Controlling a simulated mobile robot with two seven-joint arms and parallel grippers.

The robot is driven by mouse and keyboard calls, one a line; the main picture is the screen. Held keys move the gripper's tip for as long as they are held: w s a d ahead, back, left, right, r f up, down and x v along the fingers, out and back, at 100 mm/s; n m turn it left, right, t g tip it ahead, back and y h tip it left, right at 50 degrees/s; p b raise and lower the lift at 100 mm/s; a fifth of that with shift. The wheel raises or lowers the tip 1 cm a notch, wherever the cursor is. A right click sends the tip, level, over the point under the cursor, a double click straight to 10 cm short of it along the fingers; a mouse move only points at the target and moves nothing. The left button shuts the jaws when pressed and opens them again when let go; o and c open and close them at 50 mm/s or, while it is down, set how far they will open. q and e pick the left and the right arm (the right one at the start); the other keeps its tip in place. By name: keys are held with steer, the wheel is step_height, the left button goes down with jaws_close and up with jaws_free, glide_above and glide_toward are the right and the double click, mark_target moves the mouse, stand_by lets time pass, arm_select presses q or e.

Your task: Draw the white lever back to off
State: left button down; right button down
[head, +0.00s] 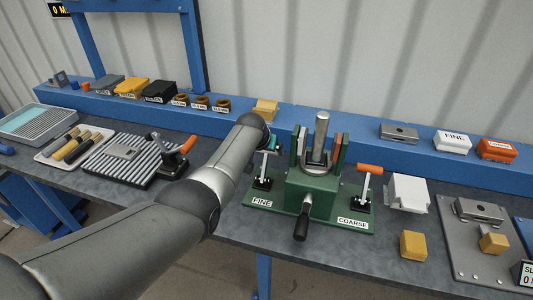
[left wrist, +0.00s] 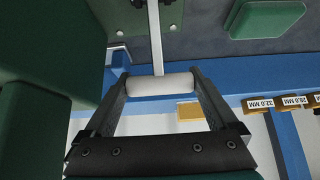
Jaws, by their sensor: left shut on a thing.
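The white lever has a white cylindrical grip (left wrist: 161,84) on a thin metal stem (left wrist: 155,35). In the left wrist view my left gripper (left wrist: 160,80) is shut on the grip, with one black finger at each end of it. In the head view my left gripper (head: 272,142) is at the FINE side of the green fixture (head: 315,195); the forearm hides most of it and the white grip. The lever's lower stem shows in the head view (head: 264,168). My right gripper is not in view.
An orange-handled lever (head: 368,170) stands on the COARSE side. A metal post (head: 321,132) and a black front handle (head: 301,226) are on the fixture. A white block (head: 408,191) and a yellow block (head: 413,245) stand to its right. A blue rail (head: 350,130) runs behind.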

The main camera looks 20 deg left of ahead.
mark_target(265, 158)
arm_select(q)
steer(key=shift+w+f+g+b, duration=0.3)
steer(key=shift+g+b, duration=0.1)
steer(key=shift+g, duration=0.1)
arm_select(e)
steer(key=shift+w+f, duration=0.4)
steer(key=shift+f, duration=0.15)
arm_select(q)
jaws_free()
steer(key=shift+r, duration=0.1)
steer(key=p+v, duration=0.2)
steer(key=p, duration=0.1)
steer(key=shift+r, duration=0.3)
steer(key=shift+p+v, duration=0.9)
steer(key=shift+v, duration=0.25)
steer(key=p+v, duration=0.2)
steer(key=v, duration=0.8)
steer(key=shift+s+p, duration=0.15)
steer(key=shift+p, duration=0.25)
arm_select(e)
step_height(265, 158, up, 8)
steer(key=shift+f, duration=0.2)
